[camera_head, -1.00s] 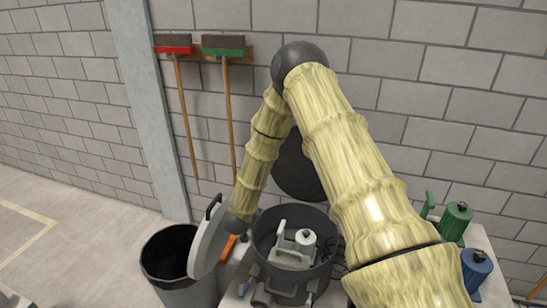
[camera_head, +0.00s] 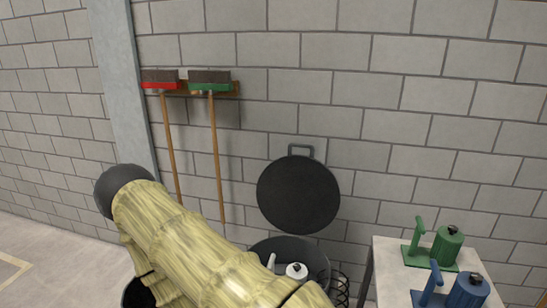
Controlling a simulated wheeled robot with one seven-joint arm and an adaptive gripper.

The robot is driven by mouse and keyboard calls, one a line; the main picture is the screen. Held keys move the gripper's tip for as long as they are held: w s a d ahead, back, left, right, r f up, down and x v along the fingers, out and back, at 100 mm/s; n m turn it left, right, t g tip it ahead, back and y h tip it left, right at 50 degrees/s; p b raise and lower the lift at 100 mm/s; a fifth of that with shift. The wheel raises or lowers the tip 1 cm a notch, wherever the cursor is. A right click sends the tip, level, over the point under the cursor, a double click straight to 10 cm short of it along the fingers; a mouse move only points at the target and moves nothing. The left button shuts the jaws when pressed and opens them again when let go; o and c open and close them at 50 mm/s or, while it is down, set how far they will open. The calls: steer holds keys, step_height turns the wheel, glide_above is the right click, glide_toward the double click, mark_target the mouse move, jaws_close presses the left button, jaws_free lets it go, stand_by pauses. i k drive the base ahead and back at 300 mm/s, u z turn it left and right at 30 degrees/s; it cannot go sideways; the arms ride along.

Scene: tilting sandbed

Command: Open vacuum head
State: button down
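A round dark lid (camera_head: 298,196) with a handle on its top edge stands upright behind a dark round tub (camera_head: 318,258). The tub is open at the top. A small white canister (camera_head: 297,271) and a pale upright part show inside it. I cannot tell which part is the vacuum head. My bamboo-patterned arm crosses the lower left and hides part of the tub. My gripper is not in view.
A table (camera_head: 385,262) at the right holds a green device (camera_head: 447,244) and a blue device (camera_head: 468,291). Red (camera_head: 160,85) and green (camera_head: 210,86) brooms hang on the block wall. A dark bin (camera_head: 134,296) shows partly at lower left.

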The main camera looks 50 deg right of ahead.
mark_target(296, 194)
steer(key=u, duration=1.4)
steer(key=k, duration=1.05)
steer(key=z, duration=2)
steer(key=i, duration=0.55)
steer(key=u, duration=0.05)
